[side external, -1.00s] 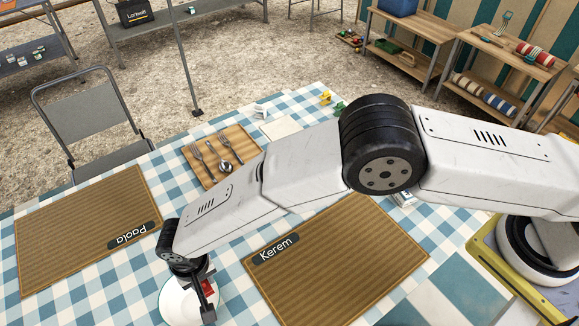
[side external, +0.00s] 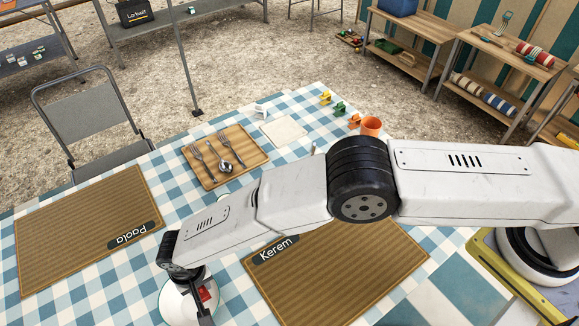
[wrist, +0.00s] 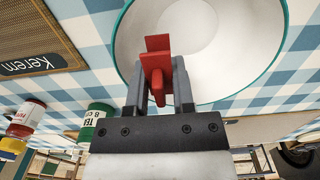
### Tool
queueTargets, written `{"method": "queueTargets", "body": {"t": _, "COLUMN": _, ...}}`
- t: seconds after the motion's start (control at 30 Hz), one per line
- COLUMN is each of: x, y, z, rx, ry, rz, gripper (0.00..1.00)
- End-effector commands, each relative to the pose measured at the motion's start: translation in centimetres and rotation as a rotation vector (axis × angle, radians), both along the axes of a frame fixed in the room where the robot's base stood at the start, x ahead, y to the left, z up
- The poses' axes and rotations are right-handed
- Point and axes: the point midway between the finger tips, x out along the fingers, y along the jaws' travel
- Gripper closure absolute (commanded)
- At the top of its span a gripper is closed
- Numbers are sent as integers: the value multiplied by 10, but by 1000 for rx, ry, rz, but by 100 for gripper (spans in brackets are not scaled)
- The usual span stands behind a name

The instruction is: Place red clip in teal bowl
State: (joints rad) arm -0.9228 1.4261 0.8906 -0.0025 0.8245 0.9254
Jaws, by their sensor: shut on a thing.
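The red clip (wrist: 157,66) is held between the fingers of my gripper (wrist: 160,88) in the wrist view. In the side view the clip (side external: 204,293) shows as a small red patch by my gripper (side external: 203,300). The bowl (wrist: 277,75), white inside with a teal rim, lies behind the clip in the wrist view. In the side view the bowl (side external: 172,306) is at the bottom, partly hidden by my gripper. The clip appears over the bowl's near side; its exact height above the bowl cannot be told.
Placemats named Paola (side external: 80,240) and Kerem (side external: 330,275) flank the bowl. A wooden tray (side external: 253,150) holds cutlery. Cans, one green (wrist: 97,122), show in the wrist view.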

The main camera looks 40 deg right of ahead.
Motion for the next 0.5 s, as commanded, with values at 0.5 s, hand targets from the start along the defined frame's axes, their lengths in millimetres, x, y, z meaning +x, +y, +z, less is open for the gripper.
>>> {"method": "queueTargets", "body": {"t": 0.5, "x": 0, "y": 0, "z": -8, "rx": 1, "ry": -1, "rz": 0, "gripper": 100}}
